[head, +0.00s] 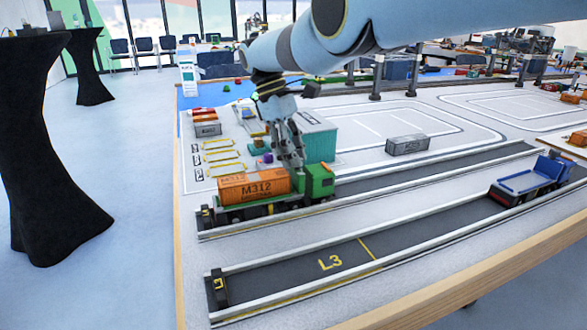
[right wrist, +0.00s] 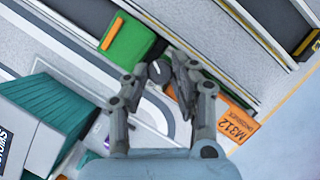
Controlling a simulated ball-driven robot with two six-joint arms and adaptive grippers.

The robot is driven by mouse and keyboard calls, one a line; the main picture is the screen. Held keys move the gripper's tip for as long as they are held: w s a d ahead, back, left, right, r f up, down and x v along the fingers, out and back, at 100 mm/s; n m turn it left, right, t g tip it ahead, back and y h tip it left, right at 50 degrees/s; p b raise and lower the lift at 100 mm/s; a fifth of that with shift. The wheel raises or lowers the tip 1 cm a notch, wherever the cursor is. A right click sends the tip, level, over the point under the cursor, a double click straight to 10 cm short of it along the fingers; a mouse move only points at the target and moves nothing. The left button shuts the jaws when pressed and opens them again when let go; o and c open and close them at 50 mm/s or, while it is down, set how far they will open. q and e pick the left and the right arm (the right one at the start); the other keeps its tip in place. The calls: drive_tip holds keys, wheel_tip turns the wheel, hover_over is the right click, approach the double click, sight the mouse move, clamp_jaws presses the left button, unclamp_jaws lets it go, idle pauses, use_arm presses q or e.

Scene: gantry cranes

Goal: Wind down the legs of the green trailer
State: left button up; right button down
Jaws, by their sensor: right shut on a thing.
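The green trailer (head: 285,207) stands in the rear dark lane with an orange M312 container (head: 250,188) on it. A green cab (head: 318,181) is at its right end. The container also shows in the right wrist view (right wrist: 233,122), and so does the green cab (right wrist: 130,42). My right gripper (head: 294,166) points down behind the container, close to the cab. In the right wrist view its fingertips (right wrist: 166,74) close around a small grey round knob (right wrist: 157,70). The trailer's legs are hidden from me. My left gripper is not in view.
A grey container (head: 408,144) lies on the white yard. A blue flatbed truck (head: 533,180) stands in the front lane at the right. The L3 stretch (head: 330,262) of that lane is clear.

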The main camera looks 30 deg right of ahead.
drive_tip(key=shift+s+f+m+y+b, duration=0.1)
drive_tip(key=shift+f+m+y+b, duration=0.3)
drive_tip(key=shift+m+b, duration=0.45)
drive_tip(key=shift+r+m+g+y+b, duration=0.15)
drive_tip(key=shift+m+y+b, duration=0.1)
drive_tip(key=shift+m, duration=0.4)
drive_tip(key=shift+r+m+g+y+b, duration=0.15)
drive_tip(key=shift+m+y+b, duration=0.1)
drive_tip(key=shift+m, duration=0.35)
drive_tip(key=shift+d+f+m+y+b, duration=0.1)
drive_tip(key=shift+m+y+b, duration=0.35)
drive_tip(key=shift+m, duration=0.85)
drive_tip(key=shift+d+m+y+p, duration=0.1)
drive_tip(key=shift+m+y+p, duration=0.3)
drive_tip(key=shift+m, duration=0.7)
drive_tip(key=shift+m+t+y+p, duration=0.45)
drive_tip(key=shift+m+p, duration=0.1)
drive_tip(key=shift+m, duration=0.95)
